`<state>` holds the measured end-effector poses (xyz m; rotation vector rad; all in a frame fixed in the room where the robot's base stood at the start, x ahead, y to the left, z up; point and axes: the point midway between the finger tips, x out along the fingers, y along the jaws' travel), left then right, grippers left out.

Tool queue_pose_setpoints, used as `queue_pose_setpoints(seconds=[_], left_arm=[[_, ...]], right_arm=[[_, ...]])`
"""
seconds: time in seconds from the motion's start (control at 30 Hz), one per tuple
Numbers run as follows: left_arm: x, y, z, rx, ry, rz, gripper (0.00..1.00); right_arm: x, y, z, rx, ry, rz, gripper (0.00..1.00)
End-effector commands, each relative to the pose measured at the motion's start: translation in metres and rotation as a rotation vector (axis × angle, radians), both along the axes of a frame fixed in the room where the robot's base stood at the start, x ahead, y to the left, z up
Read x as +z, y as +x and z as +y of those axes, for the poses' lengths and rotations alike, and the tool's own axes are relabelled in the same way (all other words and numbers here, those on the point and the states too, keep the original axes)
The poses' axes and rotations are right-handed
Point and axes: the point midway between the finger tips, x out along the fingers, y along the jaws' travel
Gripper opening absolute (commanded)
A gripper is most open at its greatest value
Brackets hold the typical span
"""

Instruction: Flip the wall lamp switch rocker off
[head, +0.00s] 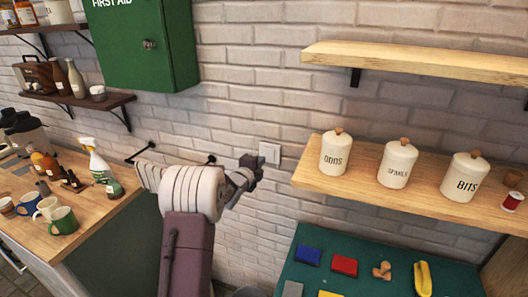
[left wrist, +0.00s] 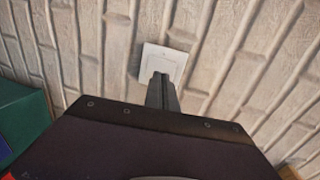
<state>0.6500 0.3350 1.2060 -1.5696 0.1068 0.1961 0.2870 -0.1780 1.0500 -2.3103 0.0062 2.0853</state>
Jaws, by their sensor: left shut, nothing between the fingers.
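A white wall switch (head: 269,153) with a square rocker is mounted on the pale brick wall, between the green cabinet and the wooden shelf. It also shows in the left wrist view (left wrist: 176,60), where the gripper hides its lower part. My left gripper (head: 256,166) is shut and empty, just left of and in front of the switch in the head view. In the left wrist view its closed fingers (left wrist: 161,80) point at the plate's lower edge. I cannot tell whether they touch it. The rocker's tilt is too small to tell. My right gripper is not in view.
A green first aid cabinet (head: 150,45) hangs above left. A wooden shelf (head: 315,180) with several lidded canisters is to the right, above a green mat (head: 330,274) with coloured blocks. A counter (head: 90,212) with mugs and bottles stands left. The wall around the switch is clear.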

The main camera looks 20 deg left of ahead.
Motion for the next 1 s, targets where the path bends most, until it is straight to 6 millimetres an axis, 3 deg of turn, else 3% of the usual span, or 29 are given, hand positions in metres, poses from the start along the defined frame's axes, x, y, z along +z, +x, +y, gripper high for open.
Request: queue_pose_setpoints(seconds=[0.1, 0.3, 0.67, 0.77, 1.0], left_arm=[[0.007, 0.02, 0.001, -0.001, 0.0, 0.0, 0.0], [0.006, 0.038, 0.002, 0.0, -0.001, 0.0, 0.0], [0.004, 0.04, 0.002, 0.0, -0.001, 0.0, 0.0], [0.003, 0.048, 0.003, 0.0, 0.001, -0.002, 0.0], [0.008, 0.047, 0.003, -0.001, -0.001, 0.004, 0.0]], right_arm=[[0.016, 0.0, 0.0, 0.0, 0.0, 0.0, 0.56], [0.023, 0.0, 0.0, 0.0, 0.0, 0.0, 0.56], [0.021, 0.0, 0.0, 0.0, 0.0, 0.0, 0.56], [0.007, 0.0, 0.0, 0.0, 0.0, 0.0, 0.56], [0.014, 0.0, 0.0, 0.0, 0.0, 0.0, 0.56]])
